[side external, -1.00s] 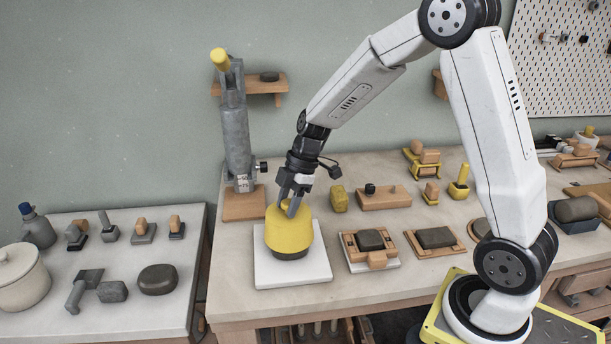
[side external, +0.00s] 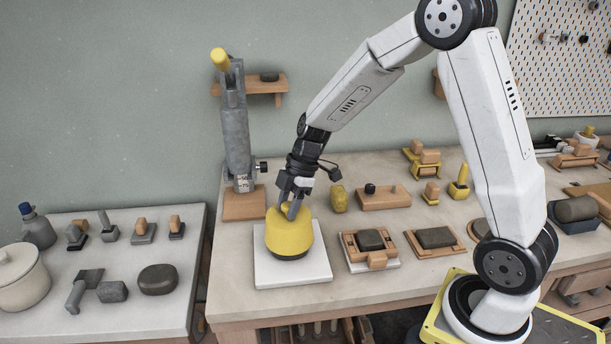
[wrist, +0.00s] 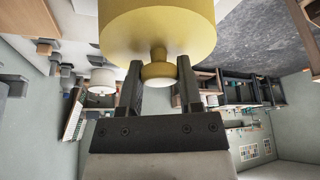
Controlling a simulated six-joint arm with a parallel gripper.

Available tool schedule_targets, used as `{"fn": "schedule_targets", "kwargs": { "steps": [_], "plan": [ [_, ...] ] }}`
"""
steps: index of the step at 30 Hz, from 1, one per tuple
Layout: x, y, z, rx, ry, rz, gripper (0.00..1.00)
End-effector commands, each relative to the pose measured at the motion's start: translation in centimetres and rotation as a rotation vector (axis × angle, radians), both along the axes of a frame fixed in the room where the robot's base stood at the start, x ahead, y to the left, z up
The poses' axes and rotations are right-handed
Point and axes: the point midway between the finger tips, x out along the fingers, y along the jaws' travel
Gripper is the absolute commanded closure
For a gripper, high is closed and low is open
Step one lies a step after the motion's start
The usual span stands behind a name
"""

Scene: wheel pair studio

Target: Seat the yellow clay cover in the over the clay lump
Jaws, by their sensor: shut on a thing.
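The yellow clay cover (side external: 289,234) is a rounded bell shape with a knob on top. It stands upright over the white board (side external: 315,271), with a dark band, seemingly part of the clay lump (side external: 290,256), showing under its lower rim. My gripper (side external: 291,210) is above the cover and shut on its knob. The wrist view shows the two fingers (wrist: 159,85) on either side of the yellow knob (wrist: 158,67), with the cover body (wrist: 157,25) beyond it. The rest of the lump is hidden by the cover.
A grey column press (side external: 235,130) with a yellow handle stands behind left. A yellow block (side external: 338,198) sits behind right of the board. A wooden tray with a dark block (side external: 370,240) is close on its right. The bench ends at the front and left.

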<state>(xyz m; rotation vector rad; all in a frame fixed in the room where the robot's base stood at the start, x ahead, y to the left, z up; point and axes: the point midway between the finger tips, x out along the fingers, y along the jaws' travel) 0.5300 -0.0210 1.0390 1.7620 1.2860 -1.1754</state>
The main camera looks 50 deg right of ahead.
Motion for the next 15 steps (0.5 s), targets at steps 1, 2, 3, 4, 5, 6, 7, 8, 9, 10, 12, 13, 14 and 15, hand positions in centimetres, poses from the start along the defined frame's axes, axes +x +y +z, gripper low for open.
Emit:
{"fn": "schedule_targets", "kwargs": {
  "steps": [1,2,3,4,5,6,7,8,9,10,12,13,14,15],
  "plan": [
    [0.01,0.00,0.02,0.000,0.000,0.000,1.00],
    [0.02,0.00,0.02,0.000,0.000,0.000,1.00],
    [0.02,0.00,0.02,0.000,0.000,0.000,1.00],
    [0.01,0.00,0.02,0.000,0.000,0.000,1.00],
    [0.02,0.00,0.02,0.000,0.000,0.000,1.00],
    [0.02,0.00,0.02,0.000,0.000,0.000,1.00],
    [0.01,0.00,0.01,0.000,0.000,0.000,1.00],
    [0.02,0.00,0.00,0.000,0.000,0.000,1.00],
    [0.02,0.00,-0.03,0.000,0.000,0.000,1.00],
    [0.01,0.00,-0.06,0.000,0.000,0.000,1.00],
    [0.01,0.00,-0.17,0.000,0.000,0.000,1.00],
    [0.01,0.01,-0.23,0.000,0.000,0.000,1.00],
    [0.01,0.00,-0.30,0.000,0.000,0.000,1.00],
    [0.01,0.01,-0.40,0.000,0.000,-0.001,1.00]
  ]
}}
